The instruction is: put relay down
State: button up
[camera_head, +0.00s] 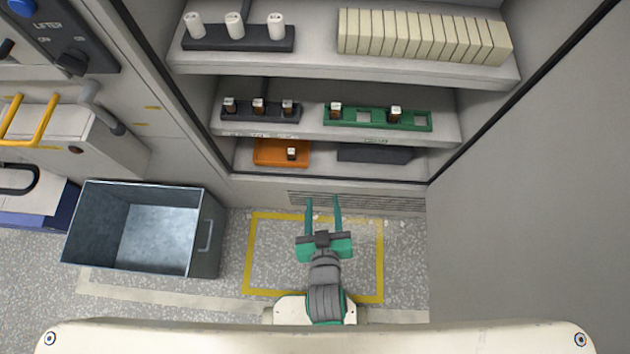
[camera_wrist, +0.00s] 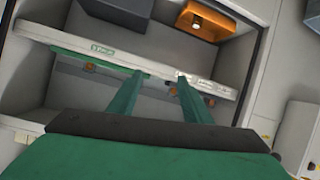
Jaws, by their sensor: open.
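My gripper (camera_head: 323,200) is open and empty, its two green fingers apart, in front of the cabinet's lowest shelf; its fingers also show in the wrist view (camera_wrist: 160,79). A small dark relay with a pale top (camera_head: 291,153) stands in the orange tray (camera_head: 265,152) on the lowest shelf, apart from my gripper. The orange tray also shows at the top right of the wrist view (camera_wrist: 207,20). On the middle shelf, similar relays stand in a black rack (camera_head: 262,115) and in a green rack (camera_head: 370,119) that has empty slots.
A dark tray (camera_head: 374,153) lies right of the orange tray. The top shelf holds white bobbins (camera_head: 235,25) and a row of cream blocks (camera_head: 425,35). An open grey bin (camera_head: 206,250) stands at left on the floor. The yellow-outlined floor area (camera_head: 362,265) is clear.

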jog(key=s+a+r+m+t, duration=0.2)
jog(key=s+r, duration=0.5)
jog(key=s, duration=0.5)
jog(key=shift+s, duration=0.4)
